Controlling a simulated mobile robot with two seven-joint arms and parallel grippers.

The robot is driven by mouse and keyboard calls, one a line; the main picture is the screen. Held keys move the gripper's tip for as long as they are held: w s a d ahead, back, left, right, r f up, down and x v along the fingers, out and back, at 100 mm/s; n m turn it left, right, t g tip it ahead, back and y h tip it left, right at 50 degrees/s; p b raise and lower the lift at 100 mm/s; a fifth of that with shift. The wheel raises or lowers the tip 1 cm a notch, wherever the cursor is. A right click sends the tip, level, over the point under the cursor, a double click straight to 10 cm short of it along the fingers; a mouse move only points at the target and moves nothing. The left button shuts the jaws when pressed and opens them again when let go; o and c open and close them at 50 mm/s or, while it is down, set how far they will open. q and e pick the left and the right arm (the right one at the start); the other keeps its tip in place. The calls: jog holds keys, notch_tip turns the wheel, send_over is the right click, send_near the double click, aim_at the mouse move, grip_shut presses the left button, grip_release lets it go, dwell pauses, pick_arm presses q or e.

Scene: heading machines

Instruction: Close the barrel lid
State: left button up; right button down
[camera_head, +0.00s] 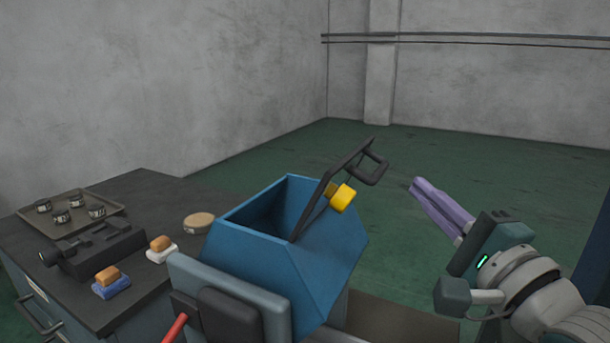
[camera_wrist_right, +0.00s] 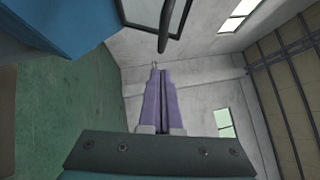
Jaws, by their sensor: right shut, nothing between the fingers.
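The blue barrel (camera_head: 325,257) stands in the middle of the head view with its top open and its inside dark. Its lid (camera_head: 328,190) is a dark, thin frame seen nearly edge-on, tilted up at the barrel's right side, with a black loop handle (camera_head: 373,168) and a yellow knob (camera_head: 342,197). My right gripper (camera_head: 417,184), with purple fingers, is shut and empty, to the right of the handle and apart from it. In the right wrist view the shut fingers (camera_wrist_right: 158,68) point towards a dark bar (camera_wrist_right: 165,28), with the blue barrel (camera_wrist_right: 75,22) at upper left. My left gripper is not in view.
A red handle (camera_head: 174,328) shows at the front. The green floor behind is clear.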

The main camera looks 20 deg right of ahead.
jog(key=shift+w+a+r, duration=0.2)
jog(key=shift+w+a, duration=0.4)
jog(key=shift+w+a+r, duration=0.15)
jog(key=shift+w+a, duration=0.4)
jog(key=shift+r+p, duration=0.1)
jog(key=shift+p, duration=0.25)
